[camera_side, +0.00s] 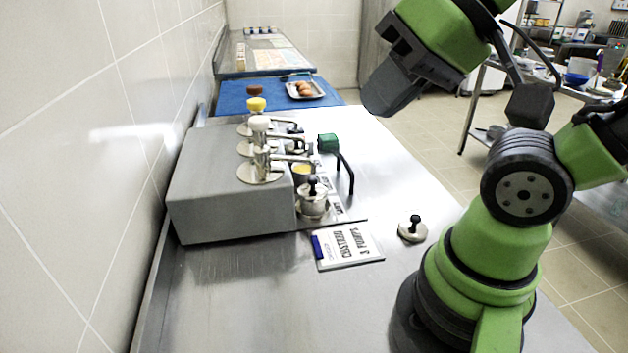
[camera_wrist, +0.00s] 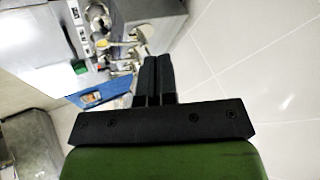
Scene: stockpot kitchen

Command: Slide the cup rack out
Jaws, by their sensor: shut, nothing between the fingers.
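A flat metal plate (camera_side: 347,217) carries small steel cups along the front of the grey pump box; I take it for the cup rack. A lidded steel cup (camera_side: 313,201) with a black knob stands at its near end, and a cup with yellow contents (camera_side: 303,171) behind it. A green block (camera_side: 328,143) with a bent black bar rises near the plate's far end; the block also shows in the wrist view (camera_wrist: 79,67). How bar and plate join is unclear. My gripper (camera_side: 378,108) is shut and empty, raised above and right of the rack; its fingers show in the wrist view (camera_wrist: 157,62).
The grey pump box (camera_side: 225,195) with several pumps stands against the left wall. A custard card (camera_side: 348,246) and a loose lid (camera_side: 412,229) lie on the steel counter (camera_side: 260,310). A blue mat (camera_side: 232,97) with a tray (camera_side: 318,95) lies behind.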

